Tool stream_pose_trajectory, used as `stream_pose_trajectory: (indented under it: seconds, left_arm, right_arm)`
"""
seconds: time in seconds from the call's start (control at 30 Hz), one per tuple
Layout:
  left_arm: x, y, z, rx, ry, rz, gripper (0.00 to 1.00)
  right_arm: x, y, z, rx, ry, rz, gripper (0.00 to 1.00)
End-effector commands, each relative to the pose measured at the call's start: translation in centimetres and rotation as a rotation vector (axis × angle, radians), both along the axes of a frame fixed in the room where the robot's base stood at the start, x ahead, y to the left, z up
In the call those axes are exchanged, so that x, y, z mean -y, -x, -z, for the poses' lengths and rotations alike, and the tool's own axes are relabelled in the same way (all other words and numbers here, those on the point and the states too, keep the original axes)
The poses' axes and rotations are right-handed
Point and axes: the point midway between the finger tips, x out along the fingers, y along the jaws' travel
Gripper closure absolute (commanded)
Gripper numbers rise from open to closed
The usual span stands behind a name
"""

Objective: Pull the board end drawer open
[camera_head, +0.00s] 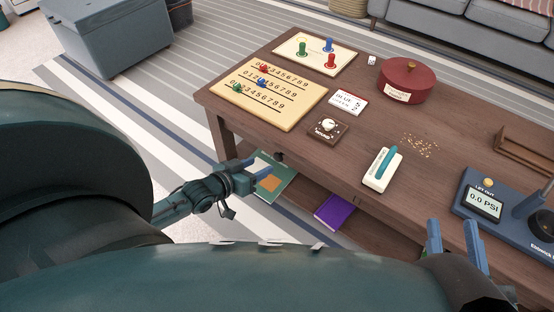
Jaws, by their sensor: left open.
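My right gripper (453,236) is open and empty near the table's front edge at the lower right.
The tabletop holds a peg board (290,48), a red round box (406,82), a dial block (327,127), a white holder with a teal stick (382,168) and a gauge unit (490,215). A purple book (335,211) lies on the lower shelf.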

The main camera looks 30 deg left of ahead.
Motion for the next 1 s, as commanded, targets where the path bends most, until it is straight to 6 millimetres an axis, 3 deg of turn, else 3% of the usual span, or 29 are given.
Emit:
stream_pose_trajectory:
  seconds: [0.1,0.27,0.4,0.83,1.0]
  left_arm:
    - [0.4,-2.6,1.5,0.004,0.000,0.000,0.48]
    - [0.9,-5.2,2.4,0.003,-0.001,0.001,0.48]
    - [1.2,-6.6,2.9,0.001,-0.001,0.001,0.48]
    - [1.3,-7.4,3.0,0.000,-0.001,0.002,0.49]
    - [1.3,-7.4,3.0,0.000,-0.001,0.002,0.62]
  right_arm:
    - [-0.3,-0.2,0.4,0.006,-0.036,-0.017,0.64]
    - [-0.4,-0.2,0.0,0.038,-0.057,-0.034,0.64]
    - [-0.3,-0.8,-2.3,0.159,-0.045,-0.047,0.64]
    - [-0.1,-1.0,-3.0,0.204,-0.039,-0.044,0.64]
    - [-0.1,-1.0,-3.0,0.204,-0.039,-0.043,0.64]
